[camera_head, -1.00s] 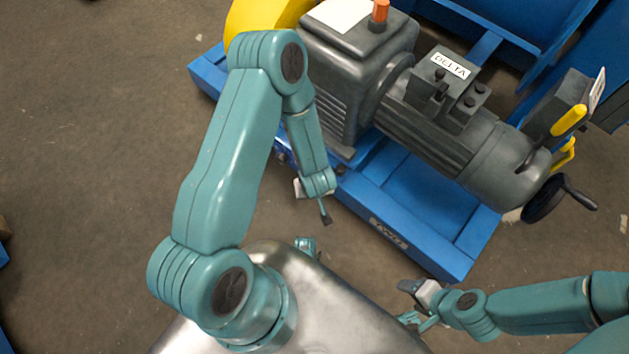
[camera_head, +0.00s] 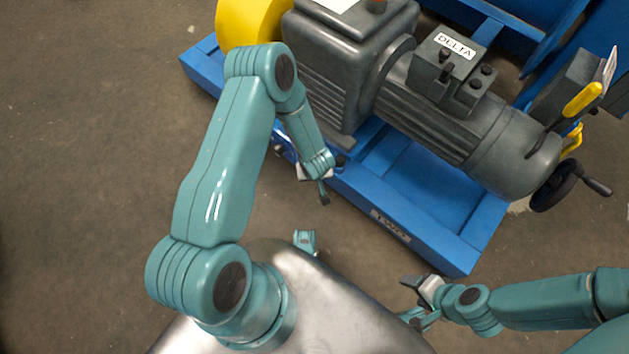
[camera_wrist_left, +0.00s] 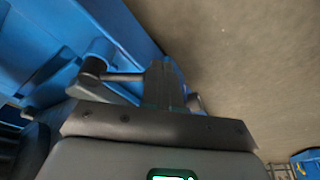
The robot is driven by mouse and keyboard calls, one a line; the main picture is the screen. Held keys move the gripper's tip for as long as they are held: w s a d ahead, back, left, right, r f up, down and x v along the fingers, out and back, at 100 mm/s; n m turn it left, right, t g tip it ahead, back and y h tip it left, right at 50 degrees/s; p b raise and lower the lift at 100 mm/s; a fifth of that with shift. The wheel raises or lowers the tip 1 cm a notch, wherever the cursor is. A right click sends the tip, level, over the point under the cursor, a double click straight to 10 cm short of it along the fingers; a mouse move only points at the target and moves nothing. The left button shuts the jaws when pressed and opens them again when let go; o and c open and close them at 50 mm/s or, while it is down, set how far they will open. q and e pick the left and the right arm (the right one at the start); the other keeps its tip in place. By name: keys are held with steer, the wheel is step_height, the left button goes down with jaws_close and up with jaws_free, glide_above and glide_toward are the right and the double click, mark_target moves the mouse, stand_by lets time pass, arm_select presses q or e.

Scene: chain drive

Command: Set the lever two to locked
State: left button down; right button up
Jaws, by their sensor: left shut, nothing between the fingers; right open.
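The blue base (camera_head: 440,250) of the machine carries a plate reading "TWO" (camera_head: 390,225) on its near side. A yellow-handled lever (camera_head: 582,100) stands at the machine's right end. Which part is lever two, and its setting, I cannot tell. My left gripper (camera_head: 323,192) points down, shut and empty, just in front of the base's near edge. In the left wrist view, its dark fingers (camera_wrist_left: 165,85) are beside a grey rod (camera_wrist_left: 122,76) by a blue boss (camera_wrist_left: 98,52); contact is unclear. My right gripper (camera_head: 415,298) is open and empty, low and right of centre.
A grey motor labelled "DELTA" (camera_head: 455,46) sits on the base, with a yellow cover (camera_head: 245,25) at its left. A black handwheel (camera_head: 556,186) sticks out at the right, near a second yellow handle (camera_head: 573,140). The floor (camera_head: 90,180) at left is bare.

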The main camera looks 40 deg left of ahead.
arm_select(q)
steer(key=shift+w+a, duration=0.15)
steer(key=shift+a, duration=0.05)
stand_by(0.3)
steer(key=shift+a+m, duration=0.25)
steer(key=shift+m, duration=0.05)
arm_select(e)
steer(key=shift+r, duration=0.1)
